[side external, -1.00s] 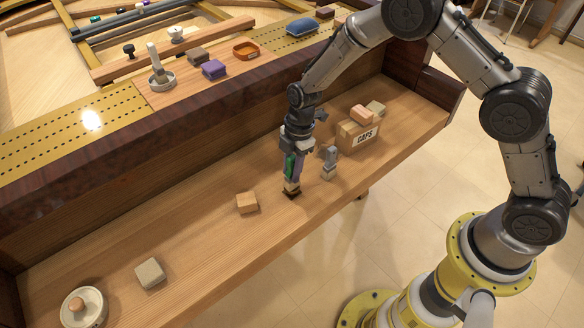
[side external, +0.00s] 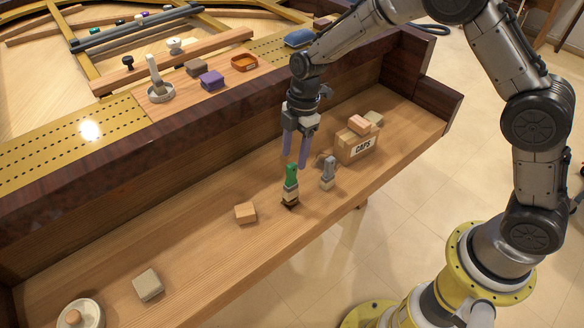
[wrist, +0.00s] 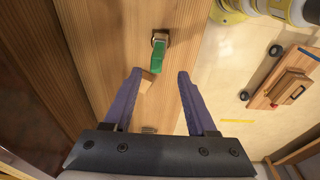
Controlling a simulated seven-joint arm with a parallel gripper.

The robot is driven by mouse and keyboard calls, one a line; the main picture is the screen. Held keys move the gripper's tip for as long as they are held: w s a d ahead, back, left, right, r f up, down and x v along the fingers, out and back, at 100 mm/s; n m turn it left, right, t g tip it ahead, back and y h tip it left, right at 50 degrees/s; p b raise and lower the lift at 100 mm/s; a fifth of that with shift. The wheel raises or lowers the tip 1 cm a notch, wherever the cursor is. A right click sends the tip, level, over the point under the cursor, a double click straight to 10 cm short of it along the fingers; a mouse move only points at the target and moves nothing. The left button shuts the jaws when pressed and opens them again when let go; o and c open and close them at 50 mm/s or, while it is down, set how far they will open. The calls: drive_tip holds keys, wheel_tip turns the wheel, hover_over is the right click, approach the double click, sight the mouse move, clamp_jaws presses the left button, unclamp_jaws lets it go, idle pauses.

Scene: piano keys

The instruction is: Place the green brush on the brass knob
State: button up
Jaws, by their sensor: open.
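The green brush (side external: 291,183) stands upright on the wooden shelf, green handle up and dark bristles down. In the wrist view the green brush (wrist: 158,57) shows ahead of the fingertips. My gripper (side external: 296,160) is open and empty just above and behind the brush, apart from it. Its two purple fingers are spread in the wrist view (wrist: 159,75). A round pale dish with a copper-coloured knob (side external: 73,317) sits at the shelf's lower left, cut by the frame edge. I cannot tell whether this is the brass knob.
A grey-handled brush (side external: 328,172) stands right of the green one. A CAPS box (side external: 356,145) with blocks on it is behind. A tan block (side external: 245,212) and a grey block (side external: 148,284) lie left. The dark wooden wall (side external: 180,160) rises behind the shelf.

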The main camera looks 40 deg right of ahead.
drive_tip(key=shift+d+r, duration=0.15)
drive_tip(key=shift+r, duration=0.75)
drive_tip(key=shift+d+r, duration=0.1)
drive_tip(key=shift+r, duration=0.75)
drive_tip(key=s+d+r+m+t, duration=0.1)
drive_tip(key=s+d+r+m, duration=0.25)
drive_tip(key=s+r, duration=0.3)
drive_tip(key=s+d+r+m+t, duration=0.2)
drive_tip(key=s+d+r+m, duration=0.1)
drive_tip(key=s+r+m, duration=0.4)
drive_tip(key=s+d+r+m+t+h, duration=0.1)
drive_tip(key=s+d+m, duration=0.1)
drive_tip(key=s, duration=0.5)
drive_tip(key=s+d+r+m+t, duration=0.1)
drive_tip(key=s+d+r+m, duration=0.1)
drive_tip(key=s+m, duration=0.3)
drive_tip(key=s, duration=0.3)
drive_tip(key=shift+d+t+h, duration=0.3)
drive_tip(key=shift+h, duration=0.1)
